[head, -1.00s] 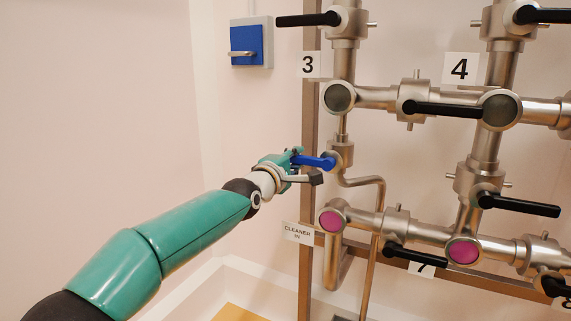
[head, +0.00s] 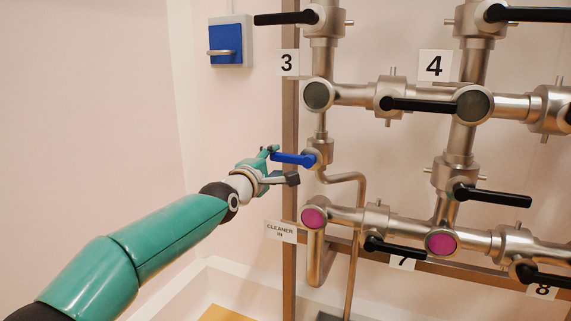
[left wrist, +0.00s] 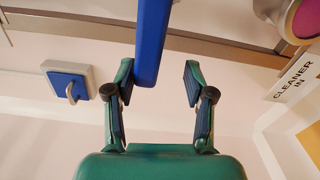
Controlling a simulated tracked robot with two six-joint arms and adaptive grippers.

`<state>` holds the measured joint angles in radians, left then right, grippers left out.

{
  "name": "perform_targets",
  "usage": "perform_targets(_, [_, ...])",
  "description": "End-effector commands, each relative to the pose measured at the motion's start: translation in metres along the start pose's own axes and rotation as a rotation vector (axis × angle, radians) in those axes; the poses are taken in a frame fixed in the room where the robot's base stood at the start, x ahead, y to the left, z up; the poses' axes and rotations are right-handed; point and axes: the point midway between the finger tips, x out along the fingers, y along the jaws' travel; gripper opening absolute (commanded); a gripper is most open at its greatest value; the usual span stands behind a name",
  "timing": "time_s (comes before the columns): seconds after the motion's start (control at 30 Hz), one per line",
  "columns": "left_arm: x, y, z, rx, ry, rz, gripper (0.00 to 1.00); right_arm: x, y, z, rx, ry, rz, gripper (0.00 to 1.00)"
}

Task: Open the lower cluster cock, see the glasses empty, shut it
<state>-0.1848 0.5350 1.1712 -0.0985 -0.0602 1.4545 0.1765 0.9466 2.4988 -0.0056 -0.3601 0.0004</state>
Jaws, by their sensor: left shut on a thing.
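A blue lever handle (head: 293,159) sticks out to the left, nearly level, from a small steel cock (head: 320,152) below the number 3 pipe. In the left wrist view the blue lever (left wrist: 150,45) runs between my gripper's two fingers (left wrist: 158,80). Two lower sight glasses, left (head: 314,217) and right (head: 441,242), show pink. Two upper sight glasses, left (head: 318,95) and right (head: 473,105), look dark grey. My right gripper is out of view.
Black valve levers stand close by: upper middle (head: 420,105), right (head: 492,196) and lower middle (head: 402,251). A blue switch box (head: 228,43) is on the wall at upper left. A "CLEANER IN" label (head: 280,231) sits below the gripper. Open space lies left of the pipe frame.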

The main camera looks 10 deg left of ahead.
Motion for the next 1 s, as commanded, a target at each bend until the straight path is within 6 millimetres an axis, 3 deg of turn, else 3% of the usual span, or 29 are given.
perform_targets(0.23, [0.0,-0.003,0.004,0.003,-0.006,-0.008,0.48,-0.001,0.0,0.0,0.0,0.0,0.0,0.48])
perform_targets(0.43, [-0.013,-0.002,0.005,0.002,-0.008,-0.007,0.48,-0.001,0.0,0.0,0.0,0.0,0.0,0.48])
perform_targets(1.0, [-0.109,-0.001,0.002,0.001,-0.003,0.0,0.48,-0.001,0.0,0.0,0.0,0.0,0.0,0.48])
